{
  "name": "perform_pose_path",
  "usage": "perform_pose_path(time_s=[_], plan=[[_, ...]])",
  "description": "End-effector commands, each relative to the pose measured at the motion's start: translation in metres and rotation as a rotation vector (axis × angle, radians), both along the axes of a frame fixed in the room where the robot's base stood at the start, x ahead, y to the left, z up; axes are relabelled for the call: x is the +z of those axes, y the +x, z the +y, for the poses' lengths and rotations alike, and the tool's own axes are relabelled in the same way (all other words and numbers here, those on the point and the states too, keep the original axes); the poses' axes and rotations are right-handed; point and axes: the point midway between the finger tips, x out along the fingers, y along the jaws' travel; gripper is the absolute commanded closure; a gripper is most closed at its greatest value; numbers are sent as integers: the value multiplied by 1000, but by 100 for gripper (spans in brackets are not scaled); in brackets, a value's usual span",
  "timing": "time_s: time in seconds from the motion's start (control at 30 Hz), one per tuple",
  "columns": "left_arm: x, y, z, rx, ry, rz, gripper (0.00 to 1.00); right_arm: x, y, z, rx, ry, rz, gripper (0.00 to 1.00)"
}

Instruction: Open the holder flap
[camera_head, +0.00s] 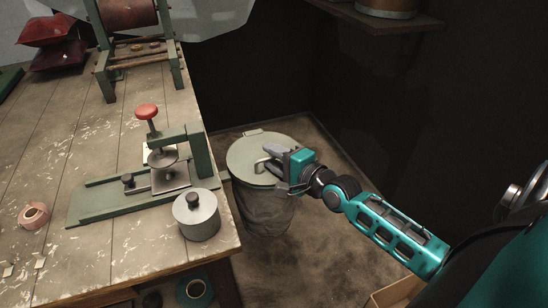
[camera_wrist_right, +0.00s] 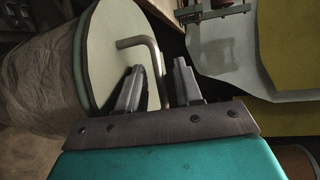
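A green bench device (camera_head: 112,199) stands on the worktable, with a metal disc (camera_head: 162,157), a red-knobbed lever (camera_head: 147,112) and a green bracket (camera_head: 201,152). I cannot tell for sure which part is the holder flap. My right gripper (camera_head: 268,156) is over the pale green lid of a bin, to the right of the device and apart from it. In the right wrist view its fingers (camera_wrist_right: 160,86) are spread, with the bin lid's bent handle (camera_wrist_right: 146,42) by the fingertips; I cannot tell if they touch. My left gripper is out of view.
The bin (camera_head: 265,212) stands on the floor by the table's right edge. A grey lidded canister (camera_head: 197,216) sits at the table's front right corner. A pink tape roll (camera_head: 33,216) lies at left; a larger roller frame (camera_head: 106,78) stands behind.

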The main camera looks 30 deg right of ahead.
Motion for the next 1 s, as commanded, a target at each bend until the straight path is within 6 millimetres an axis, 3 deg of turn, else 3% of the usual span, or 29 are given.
perform_pose_path(time_s=[0.17,0.5,1.0], plan=[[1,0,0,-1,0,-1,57,0,0,0,0,0,0,67],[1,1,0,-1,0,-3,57,0,0,0,0,0,0,100],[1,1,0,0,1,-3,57,0,0,0,0,0,0,100]])
